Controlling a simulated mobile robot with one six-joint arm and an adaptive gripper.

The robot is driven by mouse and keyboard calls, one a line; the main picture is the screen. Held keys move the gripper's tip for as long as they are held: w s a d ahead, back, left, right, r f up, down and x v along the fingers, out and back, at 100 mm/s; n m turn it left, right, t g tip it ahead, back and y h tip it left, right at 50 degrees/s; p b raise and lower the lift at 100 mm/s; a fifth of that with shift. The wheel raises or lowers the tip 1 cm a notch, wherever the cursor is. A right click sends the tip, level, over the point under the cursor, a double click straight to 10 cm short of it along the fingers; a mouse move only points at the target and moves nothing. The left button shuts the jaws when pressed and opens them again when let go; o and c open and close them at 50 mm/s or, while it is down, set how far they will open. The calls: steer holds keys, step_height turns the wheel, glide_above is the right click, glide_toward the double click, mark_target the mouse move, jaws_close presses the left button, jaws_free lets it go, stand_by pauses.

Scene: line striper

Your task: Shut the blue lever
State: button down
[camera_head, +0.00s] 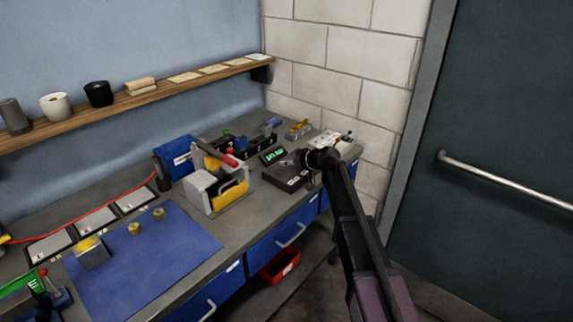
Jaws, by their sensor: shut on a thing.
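My gripper (303,158) is at the far right end of the bench, above a dark box (288,178) with a small green display beside it. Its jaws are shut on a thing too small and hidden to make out. A small blue part (240,142), perhaps the blue lever, stands on a black block left of my gripper and farther back. Another small blue part (271,123) is near the back wall. I cannot tell which is the lever or how it is turned.
A white and yellow machine (203,190) with a red-tipped handle stands left of my gripper. A blue box (176,157) is behind it. A pale panel (330,139) lies close behind my gripper near the block wall. A blue mat (150,262) has free room.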

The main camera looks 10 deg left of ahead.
steer(key=c, duration=0.6)
jaws_free()
steer(key=shift+s+d, duration=0.1)
steer(key=shift+d, duration=0.1)
steer(key=shift+o, duration=0.6)
steer(key=shift+a, duration=0.15)
steer(key=s+d+f+m+g+h, duration=0.1)
steer(key=s+d+f+m+h, duration=0.2)
steer(key=s+d, duration=0.7)
steer(key=s+d+f+m+g+h, duration=0.2)
steer(key=s+d+f+m+h, duration=0.1)
steer(key=s+d, duration=0.8)
steer(key=s+d+f+m+g+h, duration=0.1)
steer(key=s+d+f+m+h, duration=0.2)
steer(key=s+d, duration=0.7)
steer(key=d+m+h, duration=0.1)
steer(key=d+h, duration=0.1)
steer(key=d, duration=0.6)
steer(key=shift+s+d+g+p, duration=0.15)
steer(key=shift+d+g+p, duration=0.05)
steer(key=shift+g+p, duration=0.2)
steer(key=shift+f, duration=0.1)
